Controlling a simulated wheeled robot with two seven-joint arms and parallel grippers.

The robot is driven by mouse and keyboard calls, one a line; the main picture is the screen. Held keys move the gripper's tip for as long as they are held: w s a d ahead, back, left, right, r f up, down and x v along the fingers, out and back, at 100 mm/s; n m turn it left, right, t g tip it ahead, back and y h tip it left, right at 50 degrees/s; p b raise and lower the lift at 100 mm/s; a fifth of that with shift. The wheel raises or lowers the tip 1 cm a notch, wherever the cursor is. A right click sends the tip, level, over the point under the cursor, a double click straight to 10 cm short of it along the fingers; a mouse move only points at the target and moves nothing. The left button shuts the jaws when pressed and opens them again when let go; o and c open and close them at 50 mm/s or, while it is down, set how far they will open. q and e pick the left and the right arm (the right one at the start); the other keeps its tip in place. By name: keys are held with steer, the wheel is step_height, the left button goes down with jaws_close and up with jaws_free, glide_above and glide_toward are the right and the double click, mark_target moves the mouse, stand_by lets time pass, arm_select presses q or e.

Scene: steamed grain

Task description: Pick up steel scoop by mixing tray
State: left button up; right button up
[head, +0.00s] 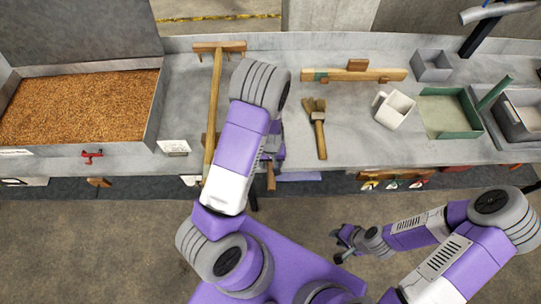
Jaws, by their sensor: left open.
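A pale square scoop-like vessel with a side handle (395,109) stands on the counter, left of a green-rimmed tray (450,112). I cannot tell for sure that it is the steel scoop, or which tray is the mixing tray. My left gripper (270,166) is open near the counter's front edge, mostly hidden behind my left arm, well left of the vessel. A brown handle-like piece (271,180) shows close beside it. My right gripper (340,245) looks open and empty, low in front of the counter and apart from everything on it.
A large tray of brown grain (80,106) fills the left of the counter. A long wooden tool (214,105) lies beside my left arm. A brush (317,127), a wooden bar (365,75) and a grey box (432,66) lie further right. Bare counter surrounds the brush.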

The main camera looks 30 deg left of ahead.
arm_select(q)
steer(key=shift+r, duration=0.1)
jaws_close()
stand_by(1.2)
